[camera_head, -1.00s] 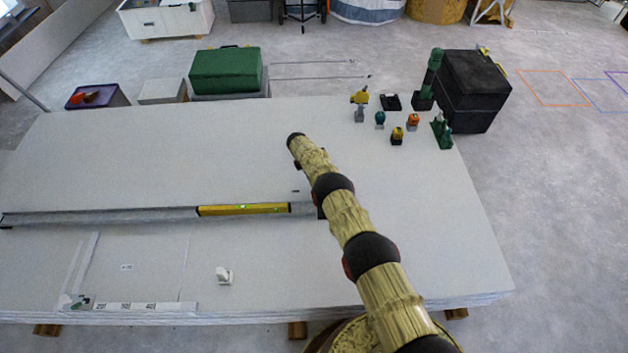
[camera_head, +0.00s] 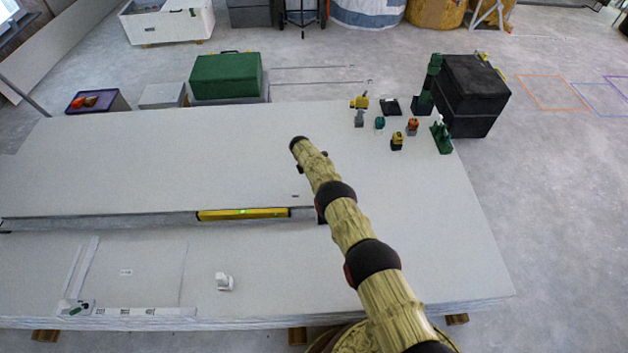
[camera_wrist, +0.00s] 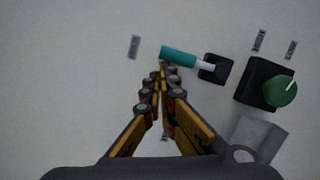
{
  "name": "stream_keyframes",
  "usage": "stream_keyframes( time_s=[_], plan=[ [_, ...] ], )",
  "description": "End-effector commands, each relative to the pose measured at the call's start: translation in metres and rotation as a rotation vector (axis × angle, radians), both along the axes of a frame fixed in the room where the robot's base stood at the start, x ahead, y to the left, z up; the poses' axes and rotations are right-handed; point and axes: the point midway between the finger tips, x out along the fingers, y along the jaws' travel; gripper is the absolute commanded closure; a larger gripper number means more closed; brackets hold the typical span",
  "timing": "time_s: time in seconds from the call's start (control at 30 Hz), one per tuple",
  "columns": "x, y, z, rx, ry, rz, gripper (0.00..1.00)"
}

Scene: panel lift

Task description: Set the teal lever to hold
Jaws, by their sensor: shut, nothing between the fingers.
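In the wrist view the teal lever (camera_wrist: 178,56) has a teal handle on a pale shaft. It runs left and slightly up from its black base (camera_wrist: 214,69). My gripper (camera_wrist: 164,70) is shut and empty. Its fingertips are just below the left part of the teal handle; I cannot tell whether they touch it. A small grey label (camera_wrist: 134,46) lies left of the handle's end; its text is too blurred to read. In the head view I cannot make out the lever or my gripper at the arm's end.
Right of the lever is a green knob (camera_wrist: 281,90) on a black block, with two small labels (camera_wrist: 259,40) above it.

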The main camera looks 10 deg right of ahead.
Motion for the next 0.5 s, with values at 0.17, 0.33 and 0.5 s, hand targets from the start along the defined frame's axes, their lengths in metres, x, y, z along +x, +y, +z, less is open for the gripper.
stream_keyframes(
  time_s=[0.17,0.33,0.5],
  plan=[
    [0.000,0.002,0.008,0.000,0.000,0.001,1.00],
    [0.000,0.005,0.023,0.000,-0.001,0.000,1.00],
    [-0.001,0.010,0.044,0.001,-0.003,0.001,1.00]
  ],
)
